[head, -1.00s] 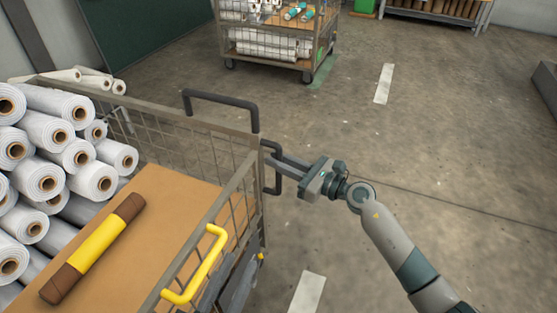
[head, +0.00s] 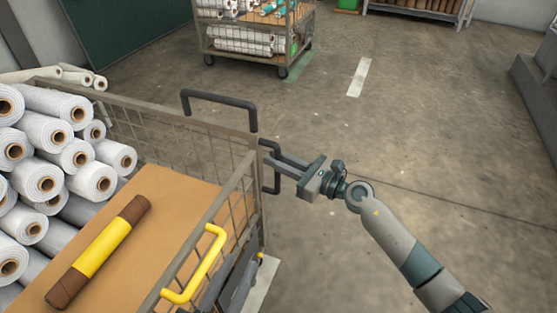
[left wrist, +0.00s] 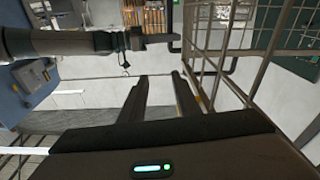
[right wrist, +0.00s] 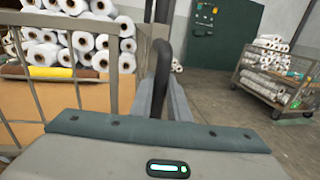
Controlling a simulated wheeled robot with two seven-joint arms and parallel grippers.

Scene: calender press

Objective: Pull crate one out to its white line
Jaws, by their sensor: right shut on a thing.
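The near wire-sided crate (head: 190,118) fills the left of the head view. I cannot read a number on it. My right gripper (head: 278,160) is shut on the black upright handle (head: 273,185) at its right end; the handle also shows between the fingers in the right wrist view (right wrist: 160,65). A white floor line (head: 262,285) lies at the foot of the crate's right end, partly hidden by the crate. My left gripper shows open and empty in the left wrist view (left wrist: 160,85), beside the crate's mesh; in the head view it is mostly hidden behind the mesh.
Another loaded cage (head: 255,45) stands behind. Floor to the right is clear.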

